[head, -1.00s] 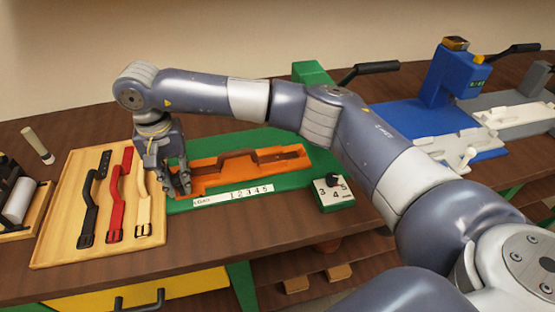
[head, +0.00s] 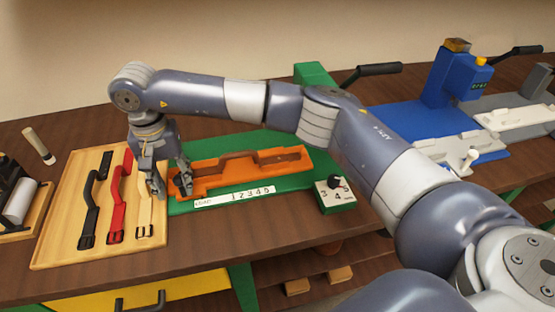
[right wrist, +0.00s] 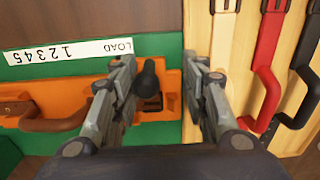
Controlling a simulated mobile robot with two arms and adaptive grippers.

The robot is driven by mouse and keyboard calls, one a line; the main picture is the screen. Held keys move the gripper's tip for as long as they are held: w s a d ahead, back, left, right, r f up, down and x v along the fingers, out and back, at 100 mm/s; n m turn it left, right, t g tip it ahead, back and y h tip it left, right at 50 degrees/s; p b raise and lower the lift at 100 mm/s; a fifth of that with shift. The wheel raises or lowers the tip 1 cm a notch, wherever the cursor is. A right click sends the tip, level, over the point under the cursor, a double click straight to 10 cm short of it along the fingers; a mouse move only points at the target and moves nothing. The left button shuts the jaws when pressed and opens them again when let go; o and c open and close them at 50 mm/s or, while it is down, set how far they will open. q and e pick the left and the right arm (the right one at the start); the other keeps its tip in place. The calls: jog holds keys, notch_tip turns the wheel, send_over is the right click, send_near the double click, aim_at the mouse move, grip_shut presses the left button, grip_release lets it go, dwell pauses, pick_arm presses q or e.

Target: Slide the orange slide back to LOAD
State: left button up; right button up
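The orange slide (head: 240,175) lies along the green base beside a white scale strip (head: 240,196) marked LOAD and 1 to 5. It also shows in the right wrist view (right wrist: 160,112). There a black knob (right wrist: 148,82) stands at its LOAD end, and a brown strap-like piece (right wrist: 58,122) lies along it. My right gripper (head: 173,192) is at that end. In the right wrist view its open fingers (right wrist: 163,90) stand on either side of the knob, the left finger nearer to it. My left gripper is out of view.
A wooden tray (head: 60,240) with black, red and cream straps lies just left of the base. A dial box (head: 336,196) stands at the base's right front corner. A blue press (head: 452,75) stands farther right.

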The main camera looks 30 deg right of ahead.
jog(key=shift+r, duration=0.1)
jog(key=shift+d+r+p, duration=0.1)
jog(key=shift+r+p, duration=0.25)
jog(key=shift+r, duration=0.25)
jog(key=shift+r+p, duration=1.05)
jog(key=shift+r, duration=1.25)
